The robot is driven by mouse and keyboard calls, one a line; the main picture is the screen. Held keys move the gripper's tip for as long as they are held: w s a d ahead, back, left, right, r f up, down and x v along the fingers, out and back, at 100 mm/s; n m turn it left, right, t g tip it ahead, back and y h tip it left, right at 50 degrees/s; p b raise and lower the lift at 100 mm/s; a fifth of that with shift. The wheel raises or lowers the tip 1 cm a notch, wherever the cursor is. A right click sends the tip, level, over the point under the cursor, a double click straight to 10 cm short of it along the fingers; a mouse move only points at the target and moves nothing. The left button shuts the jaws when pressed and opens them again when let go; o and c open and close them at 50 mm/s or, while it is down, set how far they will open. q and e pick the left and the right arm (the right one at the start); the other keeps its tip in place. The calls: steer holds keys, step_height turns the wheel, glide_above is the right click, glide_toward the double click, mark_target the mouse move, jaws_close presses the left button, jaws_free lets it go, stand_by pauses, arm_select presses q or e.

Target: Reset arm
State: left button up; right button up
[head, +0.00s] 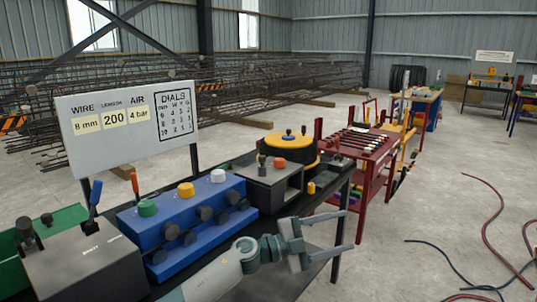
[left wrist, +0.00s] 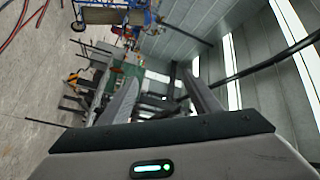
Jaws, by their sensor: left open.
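My left arm comes in from the bottom of the head view. Its grey left gripper (head: 346,230) is open, with its two fingers spread apart and nothing between them. It is held in front of the right end of the dark bench (head: 268,228), pointing right. In the left wrist view the same gripper (left wrist: 163,88) shows two separated fingers with the blurred, tilted workshop beyond them. My right gripper shows in neither view.
A blue box (head: 187,225) with green, orange and white knobs stands on the bench, beside a grey box (head: 85,268). A sign (head: 128,125) rises behind. A red rack (head: 362,160) stands beyond. Hoses (head: 488,235) lie on the open floor at right.

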arm_select(q)
steer(key=a+f+n+t+y, duration=0.4)
steer(key=a+n+t, duration=0.3)
steer(key=n, duration=0.1)
steer(key=a+f+n+t+y, duration=0.35)
steer(key=a+n+t, duration=0.25)
steer(key=n, duration=0.2)
steer(key=s+a+f+n+g+y, duration=0.3)
steer(key=s+a+f+n+y, duration=0.55)
steer(key=a+f, duration=0.6)
steer(key=s+a+f+g+y, duration=0.1)
steer(key=s+a+f+g, duration=0.3)
steer(key=s, duration=0.5)
steer(key=s+a+f+g+y, duration=0.2)
steer(key=s+a+f, duration=0.3)
steer(key=s, duration=0.5)
steer(key=s+a+f+g, duration=0.2)
steer(key=s, duration=0.7)
steer(key=s+a+f+g, duration=0.2)
steer(key=s+g, duration=0.1)
steer(key=s, duration=0.6)
steer(key=w+d+f+t, duration=0.1)
steer(key=d+f, duration=0.1)
steer(key=f, duration=1.5)
steer(key=w+d+f+t+h, duration=0.1)
steer(key=d+f, duration=0.1)
steer(key=f, duration=1.5)
